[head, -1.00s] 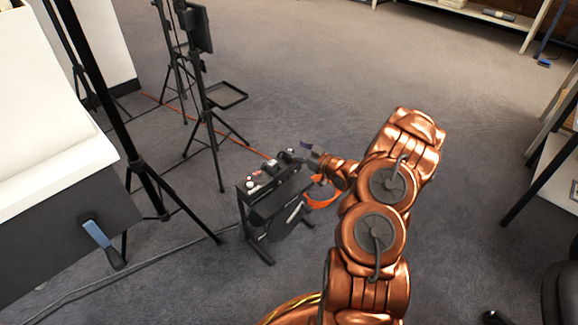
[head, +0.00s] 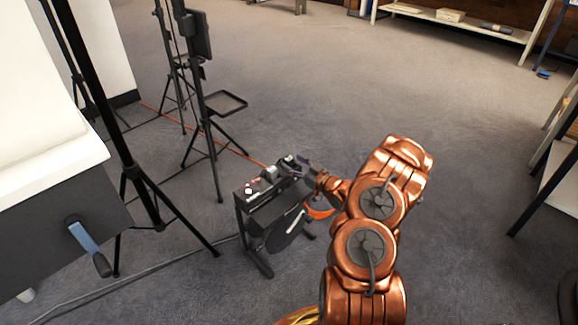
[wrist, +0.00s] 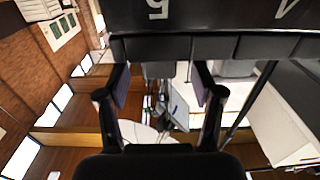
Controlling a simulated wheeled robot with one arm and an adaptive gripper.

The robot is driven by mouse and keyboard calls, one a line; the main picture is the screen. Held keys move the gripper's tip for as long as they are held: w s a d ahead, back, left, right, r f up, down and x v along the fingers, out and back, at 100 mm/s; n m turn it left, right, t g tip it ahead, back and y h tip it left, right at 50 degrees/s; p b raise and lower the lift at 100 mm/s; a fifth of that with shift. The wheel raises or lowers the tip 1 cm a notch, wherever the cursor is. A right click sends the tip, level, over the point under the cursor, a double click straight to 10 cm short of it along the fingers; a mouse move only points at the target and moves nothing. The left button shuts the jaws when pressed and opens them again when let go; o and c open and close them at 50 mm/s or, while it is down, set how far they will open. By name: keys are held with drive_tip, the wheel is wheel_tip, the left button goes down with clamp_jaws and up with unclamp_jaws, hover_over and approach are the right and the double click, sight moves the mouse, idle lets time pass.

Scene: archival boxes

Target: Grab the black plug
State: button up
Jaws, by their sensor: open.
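The black plug (head: 288,160) appears to be the dark block at the right end of the top of a black cable-reel unit (head: 262,212), in the head view. My gripper (head: 302,163) is right beside it, pointing left. The head view is too small to show the plug's exact shape.
An orange cable (head: 318,213) hangs on the reel unit beside my arm. Black tripod stands (head: 205,130) are to the left, near a dark box with a blue-handled crank (head: 85,240). Open carpet (head: 330,85) lies behind; a shelf (head: 455,22) stands at the back.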

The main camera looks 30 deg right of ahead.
sight(292, 162)
drive_tip(key=shift+f+b+x, duration=0.2)
drive_tip(key=shift+b+x, duration=0.35)
drive_tip(key=shift+x, duration=1.05)
drive_tip(key=c, duration=1.3)
